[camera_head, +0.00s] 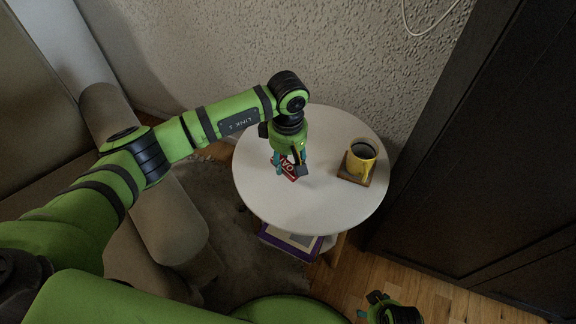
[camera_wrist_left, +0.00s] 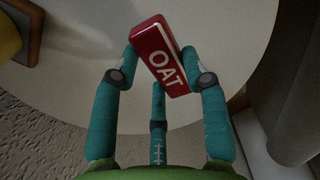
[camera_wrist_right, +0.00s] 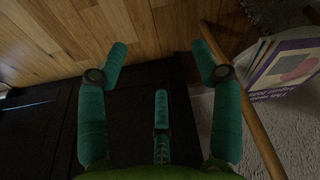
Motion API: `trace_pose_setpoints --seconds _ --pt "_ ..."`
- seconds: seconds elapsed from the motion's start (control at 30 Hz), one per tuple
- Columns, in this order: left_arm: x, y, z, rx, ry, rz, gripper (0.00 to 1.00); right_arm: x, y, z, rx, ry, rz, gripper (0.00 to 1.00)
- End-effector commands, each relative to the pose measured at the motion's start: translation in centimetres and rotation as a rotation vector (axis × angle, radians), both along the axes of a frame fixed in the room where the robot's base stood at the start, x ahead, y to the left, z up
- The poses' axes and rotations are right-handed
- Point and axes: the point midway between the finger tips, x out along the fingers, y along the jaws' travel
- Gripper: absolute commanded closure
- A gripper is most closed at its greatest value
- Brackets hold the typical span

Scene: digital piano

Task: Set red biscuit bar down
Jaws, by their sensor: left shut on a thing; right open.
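The red biscuit bar (camera_head: 287,167), with white letters "OAT", shows at the round white table (camera_head: 262,198). In the left wrist view the red biscuit bar (camera_wrist_left: 160,55) sits between the fingertips of my left gripper (camera_wrist_left: 163,68). My left gripper (camera_head: 290,166) is shut on it, pointing down over the table, left of the mug. I cannot tell whether the bar touches the tabletop. My right gripper (camera_wrist_right: 157,72) is open and empty, low beside the table; it also shows at the bottom of the head view (camera_head: 372,305).
A yellow mug (camera_head: 361,160) with dark liquid stands on a brown wooden coaster (camera_head: 346,176) at the table's right. The table's front is clear. A purple-covered book (camera_head: 290,241) lies below the tabletop. A dark cabinet (camera_head: 470,140) stands right, a sofa (camera_head: 150,200) left.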

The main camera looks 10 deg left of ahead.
Motion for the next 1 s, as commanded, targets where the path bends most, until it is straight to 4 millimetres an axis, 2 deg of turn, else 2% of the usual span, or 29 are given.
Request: trace_pose_setpoints --seconds 0.1,0.17,0.3,0.67,0.7,0.73,1.0 --pt "-0.1 0.0 -2.1 0.000 0.005 0.002 0.78 0.2 0.0 0.2 0.000 -0.002 0.000 0.34" --pt "-0.1 0.0 -2.7 -0.001 0.003 0.002 0.78 0.5 0.1 0.6 0.001 -0.007 -0.001 0.34" --pt "0.0 0.0 -2.7 -0.001 -0.001 0.000 0.78 1.0 0.2 1.3 0.003 -0.019 -0.001 0.34" --pt "0.0 0.0 -3.1 0.000 0.000 0.001 0.78 0.6 0.0 1.2 -0.001 -0.004 -0.002 0.34" --pt "0.0 0.0 -3.0 0.000 0.000 0.001 0.40 0.6 0.0 1.5 0.000 -0.006 -0.002 0.34" --pt "0.0 0.0 -3.0 0.000 0.000 0.001 0.32 0.7 0.0 1.6 0.000 -0.009 -0.002 0.34" --pt "0.0 0.0 -3.0 0.000 0.000 0.001 0.32 0.9 0.1 1.8 0.002 -0.017 -0.002 0.34"
